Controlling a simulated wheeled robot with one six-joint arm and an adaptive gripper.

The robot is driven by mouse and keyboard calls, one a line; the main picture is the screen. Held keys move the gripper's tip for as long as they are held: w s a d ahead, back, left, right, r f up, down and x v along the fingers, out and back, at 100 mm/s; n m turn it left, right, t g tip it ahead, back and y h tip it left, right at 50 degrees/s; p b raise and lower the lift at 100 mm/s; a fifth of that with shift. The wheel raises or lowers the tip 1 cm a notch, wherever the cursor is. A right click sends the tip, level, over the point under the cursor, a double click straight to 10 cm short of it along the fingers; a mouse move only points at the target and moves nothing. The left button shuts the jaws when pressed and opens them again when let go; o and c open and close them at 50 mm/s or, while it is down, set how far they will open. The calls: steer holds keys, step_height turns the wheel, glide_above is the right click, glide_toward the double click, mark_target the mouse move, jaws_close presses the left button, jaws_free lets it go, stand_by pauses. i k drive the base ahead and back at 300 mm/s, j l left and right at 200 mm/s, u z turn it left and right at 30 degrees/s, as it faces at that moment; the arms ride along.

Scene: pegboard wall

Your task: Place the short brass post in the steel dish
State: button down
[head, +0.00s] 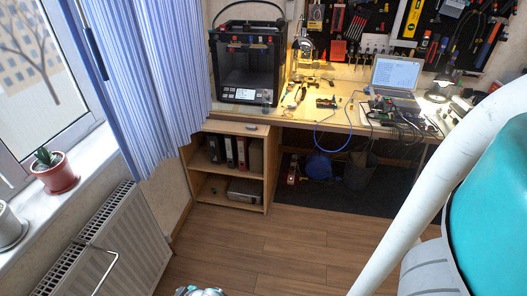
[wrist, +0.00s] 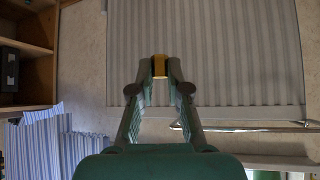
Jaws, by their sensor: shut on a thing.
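In the wrist view my gripper (wrist: 160,76) has its two green fingers closed on a small yellow, brass-coloured piece (wrist: 159,65), which I take to be the short brass post. Only a short stretch of it shows between the fingertips. The radiator's ribbed face is behind it, and the piece looks clear of everything but the fingers. I cannot make out the steel dish in either view. In the head view the gripper and the post cannot be made out.
A radiator (head: 118,238) stands below the windowsill (head: 88,175) with its potted plant (head: 54,172). A shelf unit (head: 230,207) holds binders. The workbench (head: 335,116) carries a 3D printer (head: 247,62), a laptop (head: 394,77) and loose tools. The wooden floor (head: 270,250) is clear.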

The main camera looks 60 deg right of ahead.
mark_target(300, 78)
steer(key=i+z, duration=0.15)
steer(key=z, duration=0.25)
steer(key=i+j+z, duration=0.1)
steer(key=z, duration=0.3)
steer(key=i+j+z, duration=0.1)
steer(key=z, duration=0.3)
steer(key=j+z, duration=0.4)
steer(key=i+l, duration=0.05)
steer(key=l, duration=0.05)
